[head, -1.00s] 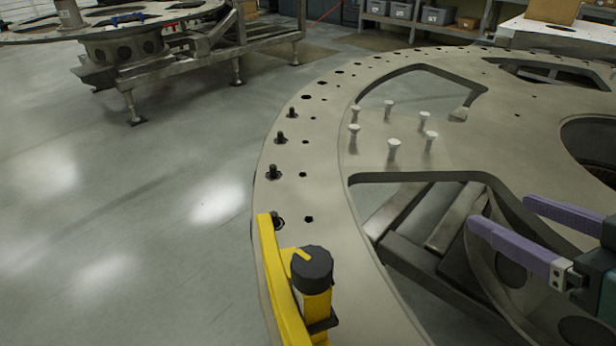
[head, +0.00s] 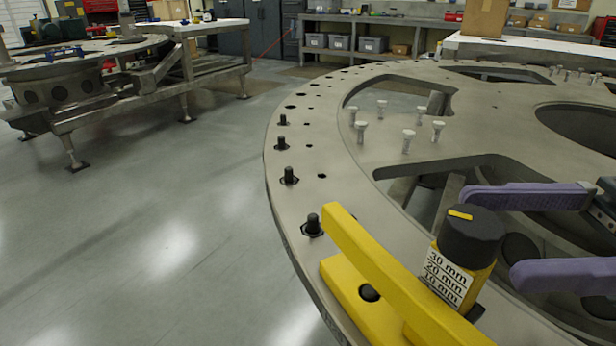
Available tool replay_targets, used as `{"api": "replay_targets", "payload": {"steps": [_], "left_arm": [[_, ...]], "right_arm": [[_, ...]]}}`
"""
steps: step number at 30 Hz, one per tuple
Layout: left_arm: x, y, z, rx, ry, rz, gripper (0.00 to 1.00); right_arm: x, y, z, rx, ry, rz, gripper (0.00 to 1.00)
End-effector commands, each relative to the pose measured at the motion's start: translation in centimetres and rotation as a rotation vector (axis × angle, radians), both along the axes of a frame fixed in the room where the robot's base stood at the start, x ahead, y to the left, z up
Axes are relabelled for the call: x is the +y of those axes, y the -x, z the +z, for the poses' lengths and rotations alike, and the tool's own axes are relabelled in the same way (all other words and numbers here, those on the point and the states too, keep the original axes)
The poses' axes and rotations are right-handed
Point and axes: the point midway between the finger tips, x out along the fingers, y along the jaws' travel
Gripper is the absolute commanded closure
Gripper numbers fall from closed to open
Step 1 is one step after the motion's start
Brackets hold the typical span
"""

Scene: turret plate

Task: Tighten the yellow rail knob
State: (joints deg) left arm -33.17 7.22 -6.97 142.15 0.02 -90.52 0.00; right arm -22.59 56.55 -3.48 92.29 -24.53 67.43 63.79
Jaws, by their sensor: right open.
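The yellow rail (head: 385,270) sits at the near rim of the large grey turret plate (head: 300,130). Its knob (head: 472,237) is a black cap with a yellow mark on top. Below the cap is a yellow body with a white label (head: 446,278) reading 30, 20 and 10 mm. My right gripper (head: 487,234) comes in from the right with two purple fingers spread apart. The fingers lie on either side of the knob's height in the picture, with the tips close to the cap; I cannot tell if they touch. My left gripper is out of view.
Black studs (head: 289,176) stand along the plate's left rim. Several pale bolts (head: 408,140) stand upright farther in. The plate has large cutouts. A second turret plate on a frame (head: 150,95) stands at far left, with clear floor (head: 150,220) between.

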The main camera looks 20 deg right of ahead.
Motion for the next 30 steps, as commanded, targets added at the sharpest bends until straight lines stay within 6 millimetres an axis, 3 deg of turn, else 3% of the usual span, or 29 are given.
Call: {"api": "replay_targets", "payload": {"steps": [3,9,15,22,30], "left_arm": [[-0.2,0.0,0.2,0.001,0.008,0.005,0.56],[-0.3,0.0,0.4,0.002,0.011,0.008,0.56],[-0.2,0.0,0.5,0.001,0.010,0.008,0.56],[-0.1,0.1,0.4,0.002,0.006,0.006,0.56],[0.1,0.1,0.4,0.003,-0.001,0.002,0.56]], "right_arm": [[2.4,-0.9,0.3,-0.007,-0.005,0.002,0.23],[5.4,-2.0,0.1,-0.003,-0.003,0.000,0.23],[6.5,-2.4,0.0,-0.002,-0.002,-0.001,0.23],[6.6,-2.5,0.0,-0.001,-0.001,-0.001,0.23],[6.6,-2.5,0.0,-0.001,-0.001,-0.001,0.54]]}}
